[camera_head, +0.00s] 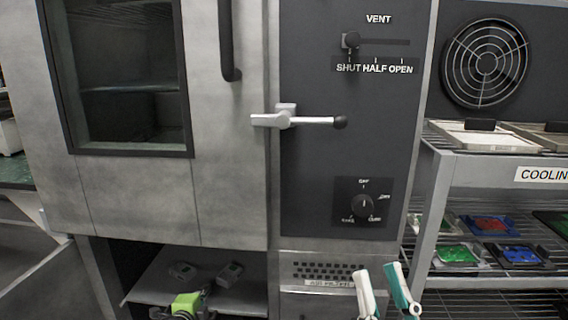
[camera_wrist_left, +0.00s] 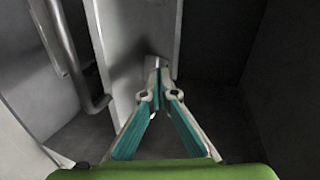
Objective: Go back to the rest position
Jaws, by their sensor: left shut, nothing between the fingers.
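My left gripper (camera_head: 190,303) is at the bottom left of the head view, in front of the open compartment under the oven; only its green body and dark parts show clearly there. In the left wrist view its teal and pale fingers (camera_wrist_left: 158,66) come together at the tips, with nothing between them. They point at a grey metal panel (camera_wrist_left: 140,35); contact cannot be told. My right gripper (camera_head: 377,270) shows at the bottom edge right of centre as two pale and teal fingers standing apart. It is empty, and its body is out of view.
The oven door (camera_head: 220,150) with its dark window and the door latch lever (camera_head: 300,121) stand ahead. A vent slider (camera_head: 350,40) and a dial (camera_head: 364,205) are on the dark panel. A wire cooling rack (camera_head: 446,180) with coloured trays is at right.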

